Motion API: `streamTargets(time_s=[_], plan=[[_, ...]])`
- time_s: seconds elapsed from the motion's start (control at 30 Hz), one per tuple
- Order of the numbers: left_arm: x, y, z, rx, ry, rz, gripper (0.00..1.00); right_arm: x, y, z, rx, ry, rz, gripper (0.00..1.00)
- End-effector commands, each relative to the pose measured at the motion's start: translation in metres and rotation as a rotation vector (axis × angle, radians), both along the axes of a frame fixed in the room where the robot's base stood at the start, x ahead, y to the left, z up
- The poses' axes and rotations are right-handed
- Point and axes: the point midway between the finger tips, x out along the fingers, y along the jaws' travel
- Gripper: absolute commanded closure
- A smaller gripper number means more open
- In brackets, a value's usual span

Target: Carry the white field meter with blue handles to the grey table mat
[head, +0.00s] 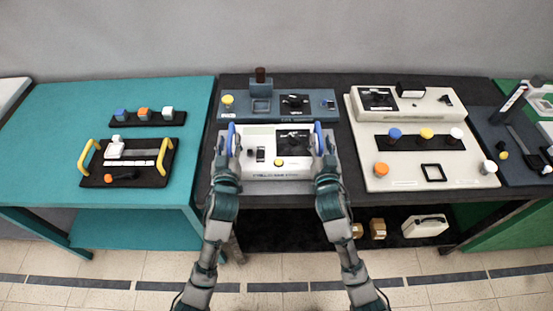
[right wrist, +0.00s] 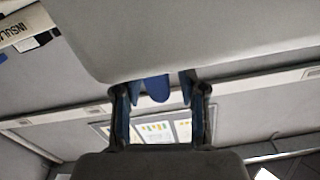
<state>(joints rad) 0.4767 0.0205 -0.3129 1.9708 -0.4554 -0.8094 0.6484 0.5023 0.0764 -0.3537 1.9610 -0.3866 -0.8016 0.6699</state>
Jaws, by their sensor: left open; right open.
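The white field meter (head: 262,176) stands on the dark middle table, with a black dial panel and a yellow knob on top. Its blue left handle (head: 231,138) and blue right handle (head: 318,137) rise at its two sides. My left gripper (head: 226,160) is open at the left handle. My right gripper (head: 326,160) is open at the right handle. In the right wrist view the blue handle (right wrist: 156,88) shows between the parted fingers, below the pale meter body (right wrist: 200,40).
A blue-grey panel (head: 320,114) sits just behind the meter. A large cream console (head: 380,184) stands close on the right. On the teal table (head: 60,130) at left lie a black tray with yellow handles (head: 100,178) and a button strip (head: 155,123).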

Motion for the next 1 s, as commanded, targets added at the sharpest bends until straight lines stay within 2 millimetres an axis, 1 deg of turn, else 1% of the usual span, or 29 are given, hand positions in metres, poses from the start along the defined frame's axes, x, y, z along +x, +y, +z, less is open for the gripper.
streamTargets(time_s=[0.07,0.17,0.4,0.53,0.67,0.77,0.87,1.0], plan=[[-0.009,-0.001,-0.001,-0.002,0.002,-0.001,0.59,0.0,0.0,0.0,0.0,0.0,0.001,0.59],[-0.028,-0.001,-0.001,-0.002,0.001,-0.001,0.59,0.0,0.001,0.0,0.001,0.0,0.002,0.59],[-0.082,-0.003,-0.002,-0.002,0.001,0.0,0.59,0.0,0.001,0.0,0.001,0.0,0.002,0.59],[-0.102,-0.004,-0.002,-0.001,0.002,0.001,0.59,0.0,0.001,-0.001,0.001,0.001,0.002,0.59],[-0.114,-0.004,-0.002,0.001,0.002,0.002,0.59,-0.001,0.001,-0.001,0.001,0.001,0.002,0.59],[-0.117,-0.004,-0.001,0.001,0.001,0.002,0.59,-0.008,0.001,-0.001,0.002,0.001,0.003,0.59],[-0.117,-0.004,-0.001,0.001,0.0,0.002,0.59,-0.024,0.0,-0.002,0.002,0.001,0.003,0.59],[-0.117,-0.004,-0.001,0.001,0.0,0.002,0.59,-0.056,-0.001,-0.002,0.003,0.003,0.003,0.59]])
